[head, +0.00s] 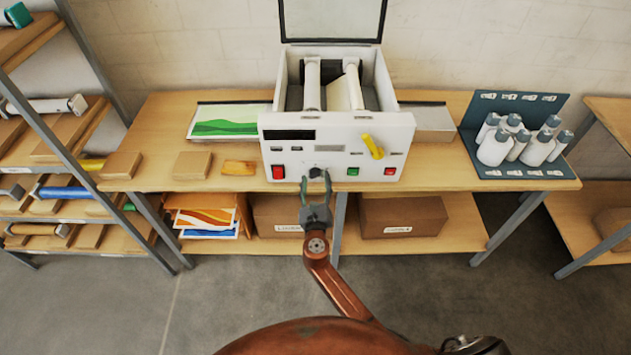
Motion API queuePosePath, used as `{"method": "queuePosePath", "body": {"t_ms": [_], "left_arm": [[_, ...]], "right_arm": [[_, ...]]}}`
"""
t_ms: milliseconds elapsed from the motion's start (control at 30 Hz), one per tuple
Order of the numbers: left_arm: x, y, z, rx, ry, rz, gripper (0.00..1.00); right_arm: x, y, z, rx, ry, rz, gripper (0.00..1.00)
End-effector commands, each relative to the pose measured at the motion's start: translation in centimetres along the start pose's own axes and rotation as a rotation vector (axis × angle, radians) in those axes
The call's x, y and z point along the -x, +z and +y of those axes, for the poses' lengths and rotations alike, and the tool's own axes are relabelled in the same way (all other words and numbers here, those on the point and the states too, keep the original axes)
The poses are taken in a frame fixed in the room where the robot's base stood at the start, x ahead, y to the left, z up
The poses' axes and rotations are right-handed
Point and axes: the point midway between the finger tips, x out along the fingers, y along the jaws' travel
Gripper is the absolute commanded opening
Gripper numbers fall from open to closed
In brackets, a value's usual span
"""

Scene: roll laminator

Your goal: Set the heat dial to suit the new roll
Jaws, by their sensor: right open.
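The roll laminator (337,131) is a white box on the wooden bench with its lid up. Two pale rolls (312,84) show inside it. The dark heat dial (315,172) is low on the front panel, between a red switch (278,172) and a green button (353,171). My right gripper (315,183) is open in front of the panel, with its fingertips at the dial's height, one to each side. I cannot tell whether they touch the dial. My left gripper is not in view.
A yellow lever (373,146) sticks out of the panel, right of the dial. A second red button (390,172) is at the panel's right end. A blue bottle rack (515,135) stands on the right, wooden blocks (192,165) on the left.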

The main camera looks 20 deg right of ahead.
Motion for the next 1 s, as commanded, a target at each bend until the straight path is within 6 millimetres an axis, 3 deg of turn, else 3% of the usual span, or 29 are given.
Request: {"method": "queuePosePath", "body": {"t_ms": [267, 900, 1000], "left_arm": [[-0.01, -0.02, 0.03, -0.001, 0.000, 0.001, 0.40], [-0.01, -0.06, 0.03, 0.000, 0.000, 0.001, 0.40], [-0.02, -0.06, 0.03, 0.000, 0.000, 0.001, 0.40]], "right_arm": [[-0.26, 0.04, -0.03, -0.001, 0.000, 0.000, 0.49], [-0.23, 0.01, 0.00, -0.001, 0.001, 0.000, 0.07], [-0.22, 0.00, 0.01, -0.004, 0.001, 0.000, 0.07]]}}
